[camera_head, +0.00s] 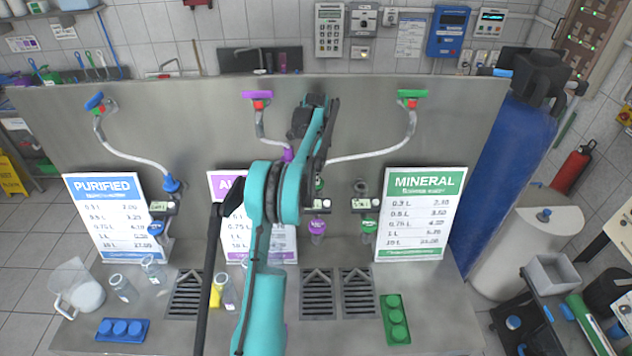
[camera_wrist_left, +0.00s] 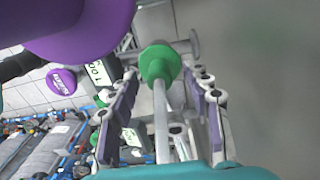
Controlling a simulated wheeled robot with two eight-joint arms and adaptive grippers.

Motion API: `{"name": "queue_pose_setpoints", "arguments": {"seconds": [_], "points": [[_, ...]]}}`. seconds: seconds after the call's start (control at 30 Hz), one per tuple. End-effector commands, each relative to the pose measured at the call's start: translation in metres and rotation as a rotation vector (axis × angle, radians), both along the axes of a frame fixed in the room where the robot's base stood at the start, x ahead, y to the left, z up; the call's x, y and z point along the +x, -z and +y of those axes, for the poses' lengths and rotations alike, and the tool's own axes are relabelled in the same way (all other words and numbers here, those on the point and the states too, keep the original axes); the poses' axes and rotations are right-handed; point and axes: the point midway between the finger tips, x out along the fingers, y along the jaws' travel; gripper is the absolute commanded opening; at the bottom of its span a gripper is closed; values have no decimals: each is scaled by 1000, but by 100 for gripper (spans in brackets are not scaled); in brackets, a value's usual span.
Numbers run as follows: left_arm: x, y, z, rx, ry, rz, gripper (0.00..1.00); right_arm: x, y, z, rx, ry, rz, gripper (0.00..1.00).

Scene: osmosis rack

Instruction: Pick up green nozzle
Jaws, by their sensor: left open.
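The green nozzle (camera_wrist_left: 158,65) sits between the two open fingers of my left gripper (camera_wrist_left: 163,88) in the wrist view, near the fingertips. Its pale hose runs back between the fingers, and I see no clear finger contact. In the head view, my left gripper (camera_head: 322,165) is in front of the steel panel, left of the MINERAL sign. A small green part of the nozzle (camera_head: 319,185) shows below it; the gripper hides the rest. The white hose (camera_head: 365,152) leads up right to the green-handled valve (camera_head: 411,96). My right gripper is not in view.
A purple nozzle (camera_head: 288,156) is close to the left of my gripper and looms large in the wrist view (camera_wrist_left: 90,30). A blue nozzle (camera_head: 171,185) is farther left. Purple (camera_head: 317,228) and green (camera_head: 368,226) capped fittings are below. Bottles and drain grates are on the counter.

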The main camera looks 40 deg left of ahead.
Motion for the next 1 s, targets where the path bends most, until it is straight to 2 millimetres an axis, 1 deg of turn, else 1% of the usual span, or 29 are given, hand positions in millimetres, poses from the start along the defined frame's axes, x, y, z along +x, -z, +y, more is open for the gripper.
{"name": "queue_pose_setpoints", "arguments": {"seconds": [0.1, 0.3, 0.37, 0.4, 0.47, 0.5, 0.83, 1.0], "points": [[0, 7, 0, 0, 0, 0, 48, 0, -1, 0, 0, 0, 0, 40], [0, 8, 0, 0, 0, 0, 48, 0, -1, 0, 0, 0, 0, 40], [0, 8, 0, 0, 0, 0, 33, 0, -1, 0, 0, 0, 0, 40], [0, 8, 0, 0, 0, 0, 22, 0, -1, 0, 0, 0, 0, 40], [0, 7, 0, 0, 0, 0, 6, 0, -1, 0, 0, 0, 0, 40], [0, 7, 0, 0, 0, 0, 0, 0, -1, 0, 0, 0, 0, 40], [0, 6, 0, 0, 0, 0, 0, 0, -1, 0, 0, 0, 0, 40], [0, -3, 0, 0, 0, 0, 0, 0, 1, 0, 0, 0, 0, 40]]}}
